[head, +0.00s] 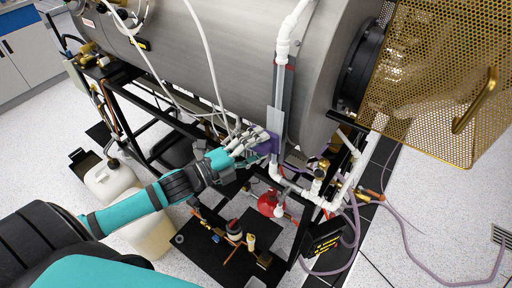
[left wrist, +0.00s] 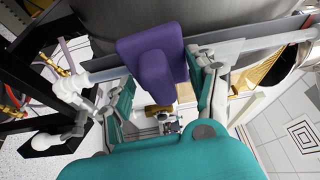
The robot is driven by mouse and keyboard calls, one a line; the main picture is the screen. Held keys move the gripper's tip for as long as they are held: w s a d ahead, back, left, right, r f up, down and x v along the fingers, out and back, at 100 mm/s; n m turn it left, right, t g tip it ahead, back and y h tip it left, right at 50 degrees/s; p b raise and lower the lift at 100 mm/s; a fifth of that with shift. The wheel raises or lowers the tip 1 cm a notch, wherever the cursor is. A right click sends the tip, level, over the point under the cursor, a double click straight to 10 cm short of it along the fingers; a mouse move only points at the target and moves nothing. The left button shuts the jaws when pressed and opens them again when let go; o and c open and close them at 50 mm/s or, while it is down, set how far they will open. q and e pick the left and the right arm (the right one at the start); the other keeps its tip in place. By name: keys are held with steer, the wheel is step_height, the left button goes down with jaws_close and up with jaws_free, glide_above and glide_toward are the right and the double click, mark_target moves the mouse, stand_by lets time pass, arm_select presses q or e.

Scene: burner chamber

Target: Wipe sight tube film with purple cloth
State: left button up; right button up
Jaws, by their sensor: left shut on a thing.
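The purple cloth (head: 268,146) is a folded pad with a raised grip; it shows larger in the left wrist view (left wrist: 152,48). The sight tube (head: 280,92) runs down the front of the grey steel chamber between white pipe fittings. In the left wrist view the sight tube (left wrist: 245,46) runs across the picture behind the cloth. My left gripper (head: 255,139) is shut on the cloth and holds it at the lower part of the tube. The cloth hides the tube there; whether it touches, and any film beneath it, I cannot tell. My right gripper is out of view.
A gold perforated door (head: 445,75) stands open at the right of the chamber (head: 215,60). White pipes, hoses and a black frame surround the lower tube. A red flask (head: 268,203) sits below the cloth. White jugs (head: 112,180) stand at left.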

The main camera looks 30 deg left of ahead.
mark_target(264, 155)
arm_select(q)
steer(key=shift+s+d+r+p, duration=0.15)
steer(key=shift+d+p, duration=0.15)
steer(key=shift+d, duration=0.6)
steer(key=shift+s+d+p, duration=0.15)
steer(key=shift+d+p, duration=0.2)
steer(key=shift+d, duration=0.75)
steer(key=shift+a, duration=0.15)
steer(key=shift+a, duration=0.25)
steer(key=shift+w+a, duration=0.2)
steer(key=shift+a, duration=0.65)
steer(key=shift+w+a, duration=0.2)
steer(key=shift+a, duration=0.6)
